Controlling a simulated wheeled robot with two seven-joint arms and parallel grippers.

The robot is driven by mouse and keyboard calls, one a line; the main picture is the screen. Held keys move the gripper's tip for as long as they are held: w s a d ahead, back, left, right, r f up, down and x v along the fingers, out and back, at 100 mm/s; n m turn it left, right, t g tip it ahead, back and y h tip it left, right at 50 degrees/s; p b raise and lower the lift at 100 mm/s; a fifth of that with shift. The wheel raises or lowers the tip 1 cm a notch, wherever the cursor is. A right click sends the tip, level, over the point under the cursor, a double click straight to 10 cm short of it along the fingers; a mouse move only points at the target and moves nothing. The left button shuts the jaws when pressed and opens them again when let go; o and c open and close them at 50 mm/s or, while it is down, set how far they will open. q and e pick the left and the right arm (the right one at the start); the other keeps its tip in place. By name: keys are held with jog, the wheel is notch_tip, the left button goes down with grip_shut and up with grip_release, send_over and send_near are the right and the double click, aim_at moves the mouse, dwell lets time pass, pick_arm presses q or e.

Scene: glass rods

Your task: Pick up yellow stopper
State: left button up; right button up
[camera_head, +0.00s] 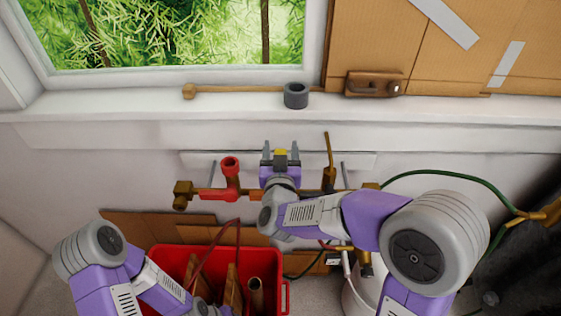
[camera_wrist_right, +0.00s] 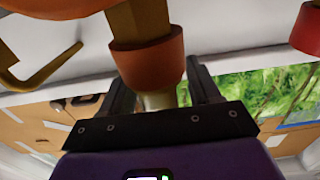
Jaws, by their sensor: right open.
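The small yellow stopper (camera_head: 281,154) shows in the head view in front of the white wall, between the fingers of my right gripper (camera_head: 281,149). In the right wrist view, a pale yellowish piece (camera_wrist_right: 160,99) below an orange collar (camera_wrist_right: 150,62) lies between the two dark fingers of the right gripper (camera_wrist_right: 162,92); it looks like the stopper. The right gripper is open around it, and whether a finger touches it cannot be told. The stopper's lower part is hidden by the gripper in the head view. My left arm is at the lower left; its gripper is out of view.
A brass pipe with a red fitting (camera_head: 230,175) runs left of the right gripper, and a brass lever (camera_head: 328,150) stands right. A grey ring (camera_head: 296,95) and wooden stick (camera_head: 235,89) lie on the sill. A red crate (camera_head: 283,258) stands below. A green hose (camera_head: 450,174) is right.

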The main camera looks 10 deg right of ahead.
jog(key=shift+c, duration=0.4)
jog(key=c, duration=0.9)
jog(key=shift+c, duration=0.3)
jog(key=shift+r, duration=0.15)
